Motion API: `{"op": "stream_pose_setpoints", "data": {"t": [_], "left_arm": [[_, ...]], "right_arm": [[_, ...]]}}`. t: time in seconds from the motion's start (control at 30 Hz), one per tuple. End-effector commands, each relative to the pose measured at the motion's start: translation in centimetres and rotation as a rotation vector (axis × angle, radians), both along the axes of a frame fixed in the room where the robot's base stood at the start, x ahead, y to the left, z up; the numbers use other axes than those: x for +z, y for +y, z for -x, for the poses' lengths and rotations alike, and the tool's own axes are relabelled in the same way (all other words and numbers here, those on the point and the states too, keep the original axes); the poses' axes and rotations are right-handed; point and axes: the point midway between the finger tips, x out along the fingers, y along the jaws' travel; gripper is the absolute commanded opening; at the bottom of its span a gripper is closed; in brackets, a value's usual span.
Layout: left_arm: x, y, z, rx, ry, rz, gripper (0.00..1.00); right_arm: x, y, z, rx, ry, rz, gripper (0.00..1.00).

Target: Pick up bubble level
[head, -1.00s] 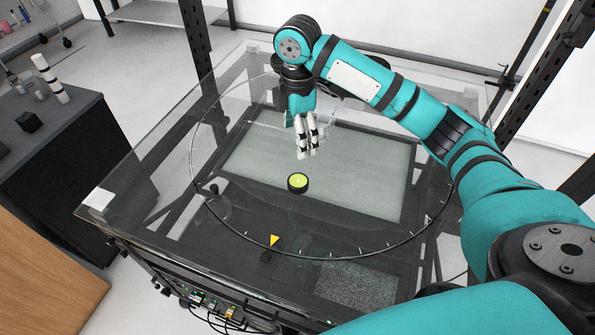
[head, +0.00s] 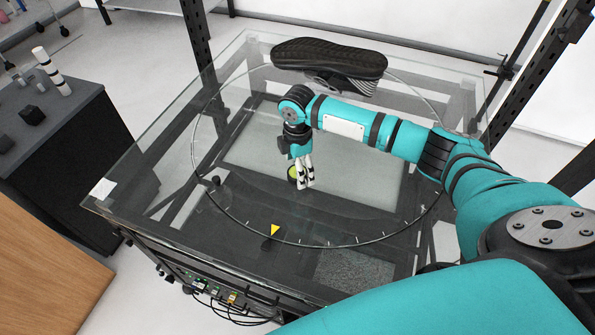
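The bubble level (head: 292,173) is a small round black puck with a yellow-green top, on the glass turntable (head: 215,205). My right gripper (head: 307,186), with white and black fingers pointing down, is low in front of the level and slightly to its right, and covers part of it. The fingers look close together, but I cannot tell whether they are apart or touch the level. My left gripper is not in view.
A black shoe-like object (head: 330,58) lies at the back of the glass. A yellow triangle marker (head: 275,230) is near the front rim. A dark cabinet (head: 75,130) with small items stands at left. Black upright posts flank the table.

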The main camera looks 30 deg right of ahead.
Motion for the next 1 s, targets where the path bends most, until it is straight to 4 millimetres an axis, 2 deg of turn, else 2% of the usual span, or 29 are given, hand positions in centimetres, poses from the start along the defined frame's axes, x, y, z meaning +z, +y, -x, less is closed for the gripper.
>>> {"op": "stream_pose_setpoints", "data": {"t": [0.13, 0.37, 0.47, 0.9, 1.0], "left_arm": [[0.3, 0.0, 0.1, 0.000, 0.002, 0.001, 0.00], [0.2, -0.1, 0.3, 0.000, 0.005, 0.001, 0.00], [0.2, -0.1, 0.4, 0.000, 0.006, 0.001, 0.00], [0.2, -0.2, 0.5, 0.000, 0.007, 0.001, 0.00], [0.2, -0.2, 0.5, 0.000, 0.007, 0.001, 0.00]], "right_arm": [[-1.4, 0.0, 0.1, 0.000, 0.001, 0.000, 0.82], [-1.7, 0.0, 0.1, 0.001, 0.000, 0.000, 0.82], [-1.7, 0.0, 0.1, 0.001, 0.000, 0.000, 0.71], [-1.6, 0.0, 0.0, 0.001, -0.001, 0.000, 0.14], [-1.6, 0.0, 0.0, 0.000, -0.001, 0.000, 0.13]]}}
